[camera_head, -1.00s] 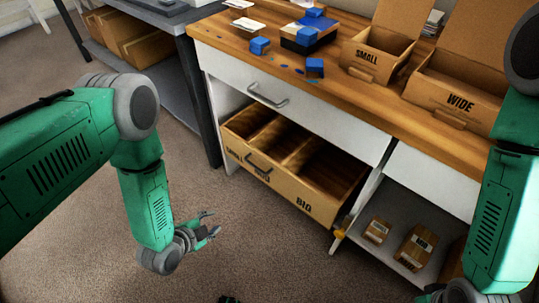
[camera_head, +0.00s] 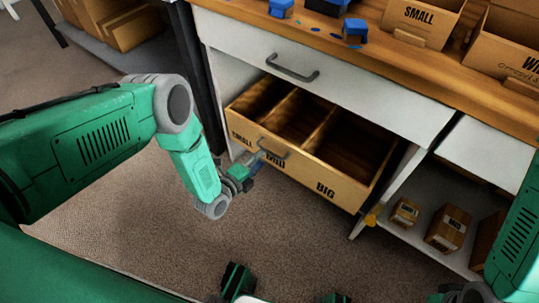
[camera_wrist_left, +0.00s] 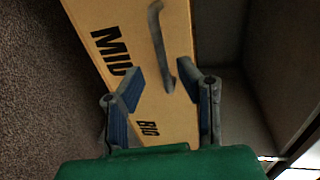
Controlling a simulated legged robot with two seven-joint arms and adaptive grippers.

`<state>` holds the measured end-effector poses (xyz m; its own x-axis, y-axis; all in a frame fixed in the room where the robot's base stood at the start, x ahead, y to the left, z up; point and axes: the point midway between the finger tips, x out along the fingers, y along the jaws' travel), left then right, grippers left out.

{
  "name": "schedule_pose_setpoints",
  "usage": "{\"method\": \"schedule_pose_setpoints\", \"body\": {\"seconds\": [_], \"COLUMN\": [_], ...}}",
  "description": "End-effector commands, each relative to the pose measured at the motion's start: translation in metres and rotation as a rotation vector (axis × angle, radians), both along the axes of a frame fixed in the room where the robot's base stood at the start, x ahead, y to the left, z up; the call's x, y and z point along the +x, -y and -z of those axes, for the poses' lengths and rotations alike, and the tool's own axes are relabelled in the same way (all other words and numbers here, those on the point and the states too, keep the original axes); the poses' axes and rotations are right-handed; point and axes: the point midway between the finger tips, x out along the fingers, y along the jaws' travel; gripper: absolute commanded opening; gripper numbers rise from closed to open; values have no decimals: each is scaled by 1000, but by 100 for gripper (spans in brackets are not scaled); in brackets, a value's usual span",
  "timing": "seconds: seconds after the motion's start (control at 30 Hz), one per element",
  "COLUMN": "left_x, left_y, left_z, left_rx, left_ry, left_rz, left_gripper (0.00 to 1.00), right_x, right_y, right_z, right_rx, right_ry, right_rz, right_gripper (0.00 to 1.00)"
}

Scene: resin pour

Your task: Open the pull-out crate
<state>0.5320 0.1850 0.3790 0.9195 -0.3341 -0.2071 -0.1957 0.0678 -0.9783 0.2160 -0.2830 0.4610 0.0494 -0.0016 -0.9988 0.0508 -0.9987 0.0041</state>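The pull-out crate (camera_head: 300,181) is a tan box with SMALL, MID and BIG on its front and three open compartments. It sits under the white drawer and its inside shows from above. Its grey handle (camera_head: 275,153) is on the front, near the MID label. My left gripper (camera_head: 255,165) is just in front of the crate front, by the handle. In the left wrist view, its two blue-padded fingers (camera_wrist_left: 160,88) are apart, with the lower end of the handle (camera_wrist_left: 160,45) between or just beyond the tips. Contact cannot be told.
The white drawer (camera_head: 335,85) with its own handle is right above the crate. The wooden worktop (camera_head: 385,70) holds cardboard boxes marked SMALL (camera_head: 425,20) and WIDE, and blue pieces. Small parcels (camera_head: 448,228) lie on the shelf at right.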

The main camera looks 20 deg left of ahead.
Motion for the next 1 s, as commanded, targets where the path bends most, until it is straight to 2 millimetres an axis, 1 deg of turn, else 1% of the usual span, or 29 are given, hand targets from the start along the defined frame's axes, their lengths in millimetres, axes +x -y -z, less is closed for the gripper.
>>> {"method": "schedule_pose_setpoints", "body": {"seconds": [0.03,0.1,0.3,0.47,0.67,0.7,0.77,0.8,1.0], "left_x": [11,22,43,48,48,48,48,48,48], "left_y": [3,9,20,21,19,19,19,19,20], "left_z": [5,6,9,9,10,10,10,10,11], "left_rx": [-1,1,7,6,1,1,1,3,6], "left_ry": [5,4,1,0,-1,-1,-1,-1,-4], "left_rz": [-1,-1,0,1,0,0,0,0,0], "left_gripper": [31,31,31,31,31,27,6,0,0], "right_x": [0,0,0,0,0,0,0,0,0], "right_y": [0,0,0,0,0,0,0,0,0], "right_z": [8,13,22,23,23,23,23,23,23], "right_rx": [0,1,0,0,0,0,0,0,0], "right_ry": [0,0,0,0,0,0,0,0,0], "right_rz": [-1,-1,-1,0,0,0,-1,-1,-1], "right_gripper": [40,40,40,40,40,40,40,40,40]}}
